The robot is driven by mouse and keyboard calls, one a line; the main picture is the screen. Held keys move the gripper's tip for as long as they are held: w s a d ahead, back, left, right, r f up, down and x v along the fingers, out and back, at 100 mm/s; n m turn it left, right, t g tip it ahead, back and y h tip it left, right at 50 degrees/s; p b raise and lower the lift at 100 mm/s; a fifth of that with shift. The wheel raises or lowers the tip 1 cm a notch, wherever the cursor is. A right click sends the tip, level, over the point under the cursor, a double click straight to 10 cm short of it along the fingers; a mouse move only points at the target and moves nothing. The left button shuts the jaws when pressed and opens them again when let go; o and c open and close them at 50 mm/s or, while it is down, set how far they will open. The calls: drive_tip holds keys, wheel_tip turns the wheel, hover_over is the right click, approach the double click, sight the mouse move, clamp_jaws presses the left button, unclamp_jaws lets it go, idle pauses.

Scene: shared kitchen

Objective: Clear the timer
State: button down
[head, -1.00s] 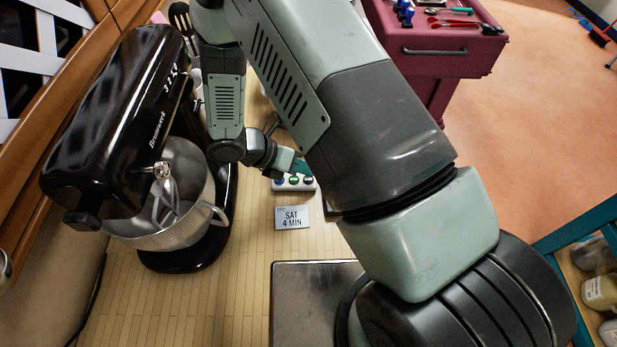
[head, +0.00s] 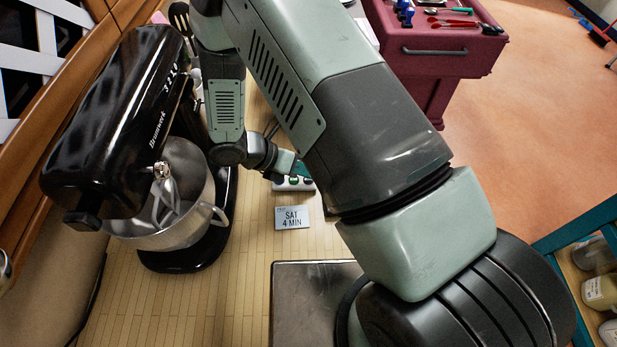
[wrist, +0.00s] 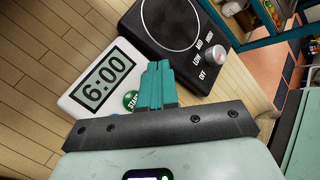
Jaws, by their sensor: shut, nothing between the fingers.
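The timer (wrist: 100,88) is a white box with a grey display reading 6:00 in the wrist view. Its green START button (wrist: 131,99) shows partly beside my fingers, and a bit of blue shows near the gripper's mount. In the head view the timer (head: 293,185) lies on the counter with a row of buttons, partly hidden behind my wrist. My gripper (wrist: 156,68) has teal fingers closed together and empty, over the button end of the timer. I cannot tell whether the fingertips touch it.
A card (head: 292,217) reading SAT 4 MIN lies in front of the timer. A black stand mixer (head: 120,120) with a steel bowl stands left. A metal plate (head: 310,305) lies nearer.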

sight(304, 179)
drive_tip(key=shift+f, duration=0.4)
idle(0.5)
drive_tip(key=shift+r, duration=0.85)
drive_tip(key=shift+r, duration=0.1)
drive_tip(key=shift+r, duration=2.9)
